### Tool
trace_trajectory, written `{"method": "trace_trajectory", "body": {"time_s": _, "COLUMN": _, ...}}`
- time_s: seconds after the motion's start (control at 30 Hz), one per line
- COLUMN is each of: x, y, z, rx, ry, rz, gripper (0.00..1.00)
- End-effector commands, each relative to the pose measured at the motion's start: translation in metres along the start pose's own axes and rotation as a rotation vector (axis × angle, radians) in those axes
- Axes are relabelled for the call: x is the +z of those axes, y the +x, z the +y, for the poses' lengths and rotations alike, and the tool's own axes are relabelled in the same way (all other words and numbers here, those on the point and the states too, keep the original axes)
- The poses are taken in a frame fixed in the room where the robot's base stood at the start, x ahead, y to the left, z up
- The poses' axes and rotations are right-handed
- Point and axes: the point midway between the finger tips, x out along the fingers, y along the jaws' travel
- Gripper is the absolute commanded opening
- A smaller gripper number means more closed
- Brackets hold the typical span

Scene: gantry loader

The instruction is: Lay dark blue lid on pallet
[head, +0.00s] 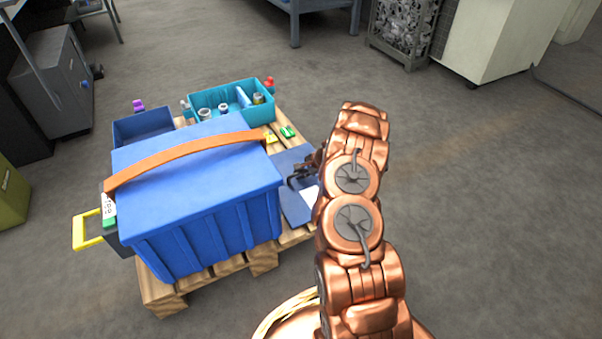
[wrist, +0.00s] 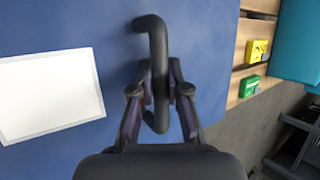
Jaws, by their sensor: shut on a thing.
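The dark blue lid (head: 291,208) is a flat panel with a white label and a dark bar handle (wrist: 156,40). In the head view it is at the right side of the wooden pallet (head: 165,290), beside the big blue crate. My gripper (wrist: 160,92) is shut on the handle, one finger on each side; it also shows in the head view (head: 302,174), partly hidden by my arm. The lid (wrist: 70,30) fills much of the wrist view and looks flat. I cannot tell whether its underside touches the pallet slats. My arm hides its right edge.
A blue crate (head: 205,235) with an orange strap fills the pallet's front left. A teal bin (head: 205,101) and a dark blue box (head: 143,128) stand behind. Yellow (head: 270,137) and green (head: 288,132) pieces lie on slats behind the lid. Floor to the right is clear.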

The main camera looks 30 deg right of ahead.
Motion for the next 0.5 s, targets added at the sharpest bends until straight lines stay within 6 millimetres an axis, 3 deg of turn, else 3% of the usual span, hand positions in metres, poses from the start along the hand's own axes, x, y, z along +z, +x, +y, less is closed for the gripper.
{"method": "trace_trajectory", "body": {"time_s": 0.5, "x": -0.002, "y": 0.0064, "z": 0.0039, "rx": 0.0, "ry": -0.001, "rz": 0.0, "gripper": 0.0}}
